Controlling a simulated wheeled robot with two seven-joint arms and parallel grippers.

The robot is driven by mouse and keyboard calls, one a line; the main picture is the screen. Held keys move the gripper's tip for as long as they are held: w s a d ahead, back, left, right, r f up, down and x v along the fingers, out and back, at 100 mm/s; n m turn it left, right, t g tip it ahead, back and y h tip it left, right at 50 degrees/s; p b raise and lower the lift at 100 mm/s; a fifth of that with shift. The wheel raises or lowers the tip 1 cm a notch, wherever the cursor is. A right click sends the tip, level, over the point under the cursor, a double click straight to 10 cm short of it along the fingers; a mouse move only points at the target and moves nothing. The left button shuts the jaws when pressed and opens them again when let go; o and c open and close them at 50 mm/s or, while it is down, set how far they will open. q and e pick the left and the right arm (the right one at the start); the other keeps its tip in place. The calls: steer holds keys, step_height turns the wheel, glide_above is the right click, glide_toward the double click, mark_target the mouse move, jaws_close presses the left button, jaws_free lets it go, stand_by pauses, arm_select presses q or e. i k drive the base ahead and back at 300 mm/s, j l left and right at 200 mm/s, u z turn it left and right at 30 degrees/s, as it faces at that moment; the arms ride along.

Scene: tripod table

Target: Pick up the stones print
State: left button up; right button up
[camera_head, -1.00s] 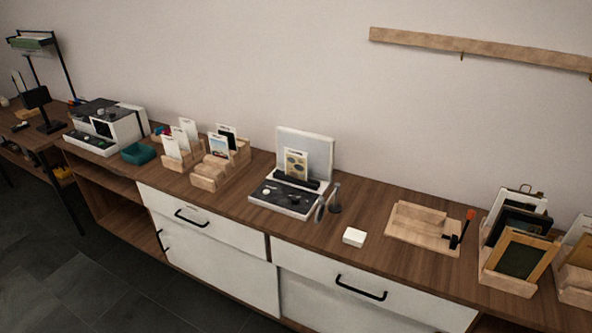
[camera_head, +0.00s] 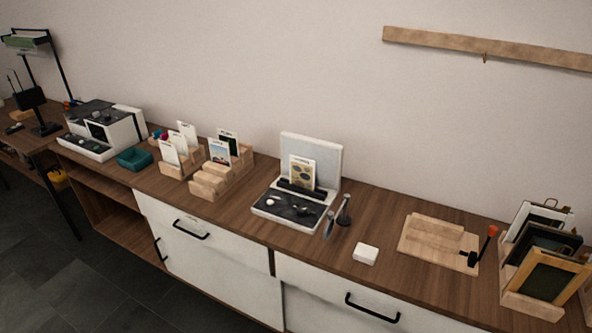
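A small print (camera_head: 302,172) with a pale border and dark rounded, stone-like shapes on a tan ground stands upright in a white open device (camera_head: 327,157) with a dark bed, in the middle of the counter. Its lettering is too small to read. Other prints stand in wooden racks to the left: one with a blue picture (camera_head: 219,153), one dark green (camera_head: 229,143), and several mostly white ones (camera_head: 169,154). Neither of my grippers is in view.
The wooden counter (camera_head: 385,215) holds a white block (camera_head: 365,254), dark upright tools (camera_head: 344,210), a wooden jig with an orange-tipped handle (camera_head: 433,237) and framed pictures (camera_head: 541,275). A teal tray (camera_head: 135,158) and white machine (camera_head: 102,128) stand left. White drawers are below.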

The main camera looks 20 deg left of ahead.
mark_target(302, 170)
steer(key=i+j+u, duration=0.1)
steer(key=i+j, duration=0.6)
steer(key=i, duration=0.2)
steer(key=u, duration=0.05)
